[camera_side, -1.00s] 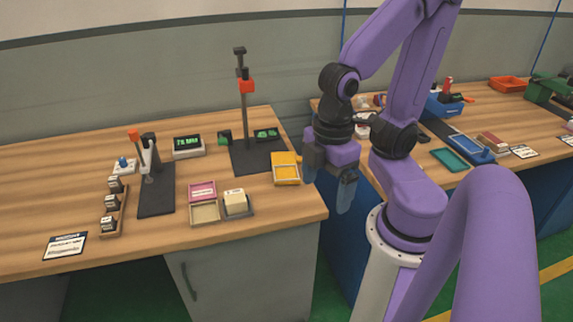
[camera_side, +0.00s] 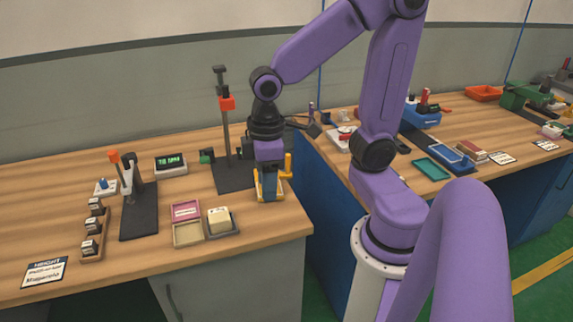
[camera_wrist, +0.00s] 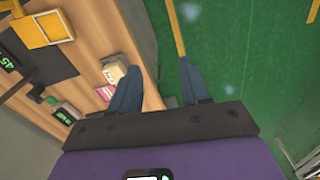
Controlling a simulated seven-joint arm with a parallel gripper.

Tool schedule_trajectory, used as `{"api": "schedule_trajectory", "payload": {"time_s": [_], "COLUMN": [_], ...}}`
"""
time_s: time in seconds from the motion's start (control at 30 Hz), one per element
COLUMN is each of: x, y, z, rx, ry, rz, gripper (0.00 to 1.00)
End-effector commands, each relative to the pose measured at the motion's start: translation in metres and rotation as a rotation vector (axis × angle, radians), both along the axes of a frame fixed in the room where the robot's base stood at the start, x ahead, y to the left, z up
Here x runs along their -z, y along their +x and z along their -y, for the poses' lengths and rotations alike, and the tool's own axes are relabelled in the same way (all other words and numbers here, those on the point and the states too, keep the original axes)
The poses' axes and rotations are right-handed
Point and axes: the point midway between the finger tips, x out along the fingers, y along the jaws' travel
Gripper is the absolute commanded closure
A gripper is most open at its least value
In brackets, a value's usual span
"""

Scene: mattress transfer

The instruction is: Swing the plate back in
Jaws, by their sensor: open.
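A yellow-orange plate (camera_side: 278,195) lies near the right edge of the left bench, beside the dark base of a post. It also shows in the wrist view (camera_wrist: 25,24) at the top left, with a pale middle. My gripper (camera_side: 268,192) points down over this plate in the side view and hides much of it. In the wrist view my gripper (camera_wrist: 158,85) has its two fingers apart, with nothing between them. Touch between fingers and plate cannot be told. An upright orange piece (camera_side: 288,166) stands just right of the fingers; how it joins the plate is unclear.
The post (camera_side: 226,135) with a red clamp stands close left of my gripper. A pink box (camera_side: 186,211) and a cream block (camera_side: 220,219) lie in front. A display (camera_side: 171,163) sits behind. A gap separates this bench from the right bench (camera_side: 490,120).

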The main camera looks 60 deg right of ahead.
Motion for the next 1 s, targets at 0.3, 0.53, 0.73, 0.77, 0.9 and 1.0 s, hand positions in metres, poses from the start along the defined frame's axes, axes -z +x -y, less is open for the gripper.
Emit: {"api": "schedule_trajectory", "payload": {"time_s": [0.3, 0.53, 0.73, 0.77, 0.9, 1.0], "x": [0.003, 0.010, 0.018, 0.020, 0.027, 0.032], "y": [0.087, 0.129, 0.146, 0.147, 0.143, 0.135], "z": [0.066, 0.141, 0.219, 0.232, 0.288, 0.322], "rx": [0.428, 0.728, 0.989, 1.029, 1.201, 1.302], "ry": [-0.004, -0.005, -0.005, -0.004, -0.002, -0.002], "rz": [-0.008, -0.014, -0.019, -0.019, -0.022, -0.025], "gripper": [0.54, 0.54, 0.54, 0.54, 0.54, 0.54]}}
